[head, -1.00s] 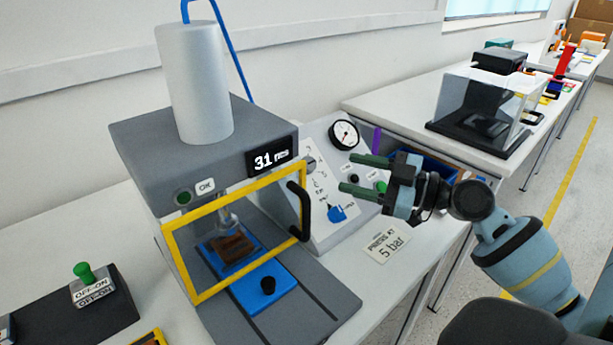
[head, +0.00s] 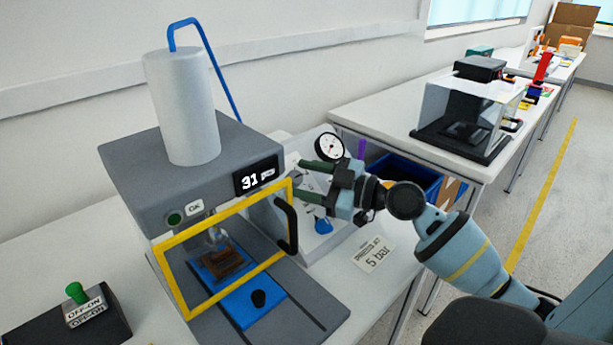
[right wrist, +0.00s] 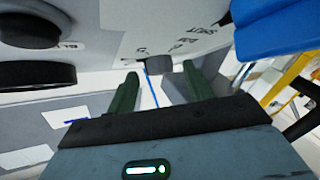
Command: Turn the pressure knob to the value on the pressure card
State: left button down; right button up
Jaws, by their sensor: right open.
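The card reading "PRESS AT 5 bar" (head: 373,255) lies on the table in front of the sloped control panel (head: 318,244). My right gripper (head: 302,179) is open in front of the upper panel, its green fingers pointing left. In the right wrist view, a small dark grey knob (right wrist: 158,65) shows between the open fingertips, with panel print around it. I cannot tell whether the fingers touch it. My gripper hides much of the dial, so its setting is unreadable. My left gripper is out of view.
A blue handle (head: 323,226) sits low on the panel and a round gauge (head: 329,147) stands above. Left of the panel is the grey press (head: 130,175), with a yellow-framed guard (head: 172,283) and black handle (head: 287,225). A blue bin (head: 412,177) is behind my right arm.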

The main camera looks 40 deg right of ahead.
jog(key=shift+w, duration=0.1)
